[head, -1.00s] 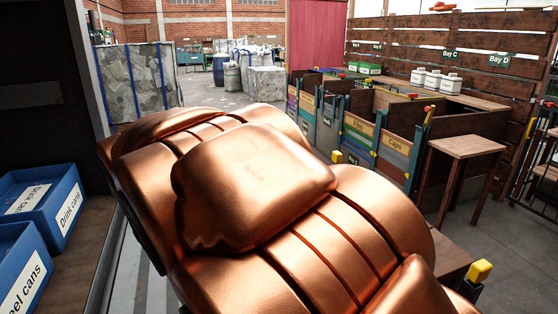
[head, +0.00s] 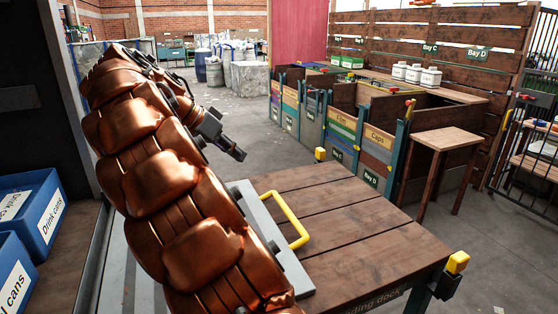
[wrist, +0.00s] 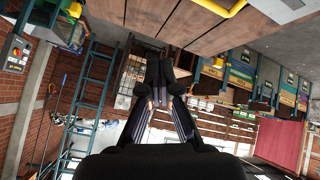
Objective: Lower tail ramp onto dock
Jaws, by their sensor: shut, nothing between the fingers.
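The tail ramp (head: 262,222) is a grey plate with a yellow handle (head: 298,231), at the left edge of the wooden dock (head: 365,225) in the head view. It looks roughly flat there; whether it rests on the boards I cannot tell. My copper-padded arm hides its left part. My gripper (head: 239,154) is shut and empty, beyond the ramp's far end and apart from the handle. In the wrist view the shut fingers (wrist: 166,62) point away from the handle (wrist: 224,9), which shows at the top edge beside the dock boards (wrist: 150,18).
Blue bins (head: 40,215) labelled "Drink cans" stand at the left. Yellow-capped posts (head: 457,263) mark dock corners. Bay compartments (head: 345,125) and a wooden stool (head: 440,140) stand beyond the dock. The dock top is clear, and open floor (head: 230,110) lies behind.

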